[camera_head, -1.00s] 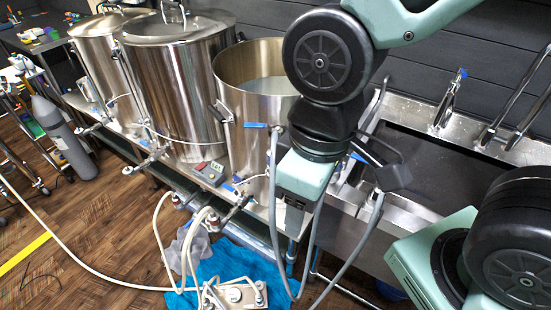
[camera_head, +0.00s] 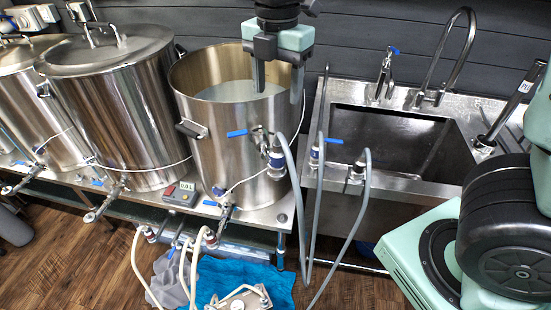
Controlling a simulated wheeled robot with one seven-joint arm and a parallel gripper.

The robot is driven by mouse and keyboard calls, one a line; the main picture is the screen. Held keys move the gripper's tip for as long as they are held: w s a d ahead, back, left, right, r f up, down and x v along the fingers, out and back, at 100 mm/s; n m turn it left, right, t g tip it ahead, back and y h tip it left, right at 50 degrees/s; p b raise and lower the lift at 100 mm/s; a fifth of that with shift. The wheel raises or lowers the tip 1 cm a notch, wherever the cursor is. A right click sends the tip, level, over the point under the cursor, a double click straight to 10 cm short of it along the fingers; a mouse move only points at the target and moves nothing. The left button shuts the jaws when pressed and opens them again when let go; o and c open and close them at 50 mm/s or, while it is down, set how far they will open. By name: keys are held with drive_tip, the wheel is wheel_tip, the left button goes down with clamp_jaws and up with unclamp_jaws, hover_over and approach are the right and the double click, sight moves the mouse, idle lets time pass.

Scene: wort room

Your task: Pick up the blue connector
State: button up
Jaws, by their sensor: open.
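Blue-collared hose connectors show in several spots; I cannot tell which one the task means. One connector (camera_head: 277,158) sits at the open kettle's side valve, with a grey hose running down from it. Another connector (camera_head: 315,156) stands at the sink's front left edge, and a third connector (camera_head: 358,167) stands to its right with a grey hose looping over it. My gripper (camera_head: 278,88) points down over the right part of the open kettle (camera_head: 225,135), above and apart from the connectors. Its fingers are apart with nothing seen between them.
Two lidded steel kettles (camera_head: 130,125) stand at left. A steel sink (camera_head: 390,183) with taps is at right. A small control box (camera_head: 181,194) sits on the bench front. White hoses (camera_head: 185,265) and a blue cloth (camera_head: 270,285) lie below on the wooden floor.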

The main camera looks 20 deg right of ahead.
sight(277, 144)
wheel_tip(277, 144, down, 12)
drive_tip(key=shift+r+p, duration=0.1)
drive_tip(key=shift+p, duration=1.1)
drive_tip(key=shift+s+a+f+p, duration=0.15)
drive_tip(key=shift+f+p, duration=0.25)
drive_tip(key=shift+f, duration=0.95)
drive_tip(key=shift+s+d+f+p, duration=0.1)
drive_tip(key=shift+f+p, duration=0.3)
drive_tip(key=shift+f, duration=0.95)
drive_tip(key=c, duration=1.2)
drive_tip(key=shift+c, duration=0.2)
wheel_tip(277, 144, up, 10)
drive_tip(key=shift+r+b, duration=0.1)
drive_tip(key=shift+b, duration=0.7)
drive_tip(key=shift+r+p, duration=1.7)
drive_tip(key=shift+r, duration=0.5)
